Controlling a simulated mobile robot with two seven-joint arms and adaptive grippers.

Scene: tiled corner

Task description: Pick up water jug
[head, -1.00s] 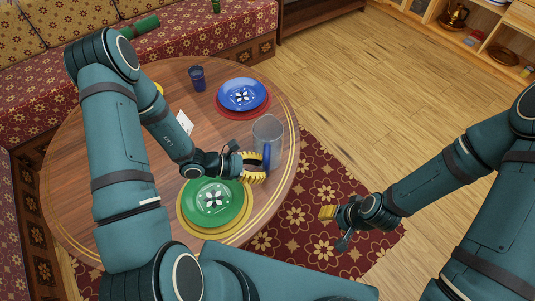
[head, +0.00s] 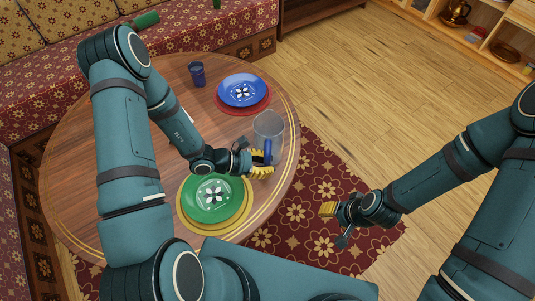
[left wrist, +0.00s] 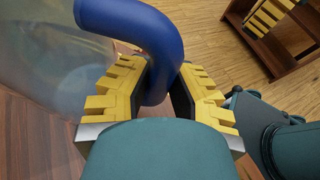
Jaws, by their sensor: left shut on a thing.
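The water jug (head: 269,124) is clear with a blue handle. In the head view it stands upright near the right edge of the round wooden table; I cannot tell whether its base touches the top. My left gripper (head: 262,165) is shut on the handle, on the near side of the jug. In the left wrist view the blue handle (left wrist: 150,40) passes between the yellow fingers (left wrist: 158,92), with the clear jug body (left wrist: 45,55) at the left. My right gripper (head: 328,210) is out over the patterned rug; its finger opening is unclear.
A green plate (head: 212,199) on a yellow one lies close to my left gripper. A blue plate (head: 242,91) on a red one lies behind the jug, with a dark blue cup (head: 197,74) to its left. The floor (head: 370,100) right of the table is clear.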

